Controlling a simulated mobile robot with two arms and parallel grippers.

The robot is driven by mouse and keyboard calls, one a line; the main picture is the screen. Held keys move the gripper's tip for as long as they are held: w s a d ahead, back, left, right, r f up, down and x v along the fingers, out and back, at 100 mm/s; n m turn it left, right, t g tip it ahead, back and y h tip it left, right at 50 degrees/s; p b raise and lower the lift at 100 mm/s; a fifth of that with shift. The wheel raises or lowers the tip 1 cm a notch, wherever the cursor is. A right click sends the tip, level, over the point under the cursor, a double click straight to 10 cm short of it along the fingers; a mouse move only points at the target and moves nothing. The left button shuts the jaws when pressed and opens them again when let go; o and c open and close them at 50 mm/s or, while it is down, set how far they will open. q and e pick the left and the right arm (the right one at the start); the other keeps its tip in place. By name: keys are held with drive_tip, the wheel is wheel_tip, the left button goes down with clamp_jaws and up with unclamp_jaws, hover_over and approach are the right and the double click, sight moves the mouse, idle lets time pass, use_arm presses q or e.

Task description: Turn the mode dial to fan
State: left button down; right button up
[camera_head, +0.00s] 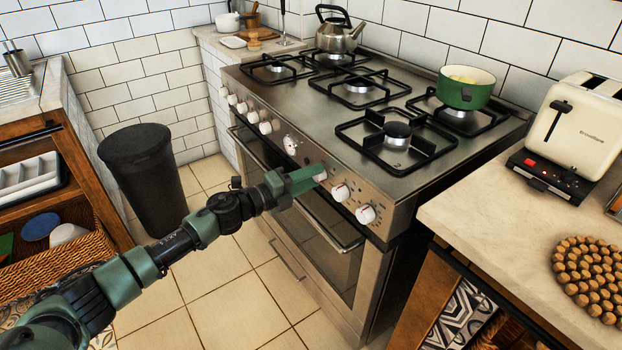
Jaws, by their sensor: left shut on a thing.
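The stove (352,215) has a steel front panel with a row of several white knobs. My left gripper (318,174) reaches in from the left and is shut on a white knob (321,176), the third from the right end. The gripper covers most of that knob, so its marking cannot be read. Two white knobs, one (341,192) and another at the right end (365,214), are free to its right. A larger white dial (290,145) sits to its left. I cannot read which one is the mode dial. My right gripper is not in view.
A green pot (465,88) and a steel kettle (337,35) stand on the burners. The oven door handle (310,215) runs below the panel. A black bin (142,175) stands on the left. A toaster (575,125) stands on the right counter.

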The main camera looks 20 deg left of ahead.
use_arm(q)
drive_tip(key=shift+f+m, duration=0.1)
drive_tip(key=shift+m, duration=0.3)
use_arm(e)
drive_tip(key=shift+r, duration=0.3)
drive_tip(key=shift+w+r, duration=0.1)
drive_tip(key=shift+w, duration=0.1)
use_arm(q)
drive_tip(key=c, duration=0.9)
unclamp_jaws()
drive_tip(key=shift+c, duration=0.2)
drive_tip(key=v, duration=0.7)
drive_tip(key=shift+s+a, duration=0.2)
drive_tip(key=shift+s, duration=0.15)
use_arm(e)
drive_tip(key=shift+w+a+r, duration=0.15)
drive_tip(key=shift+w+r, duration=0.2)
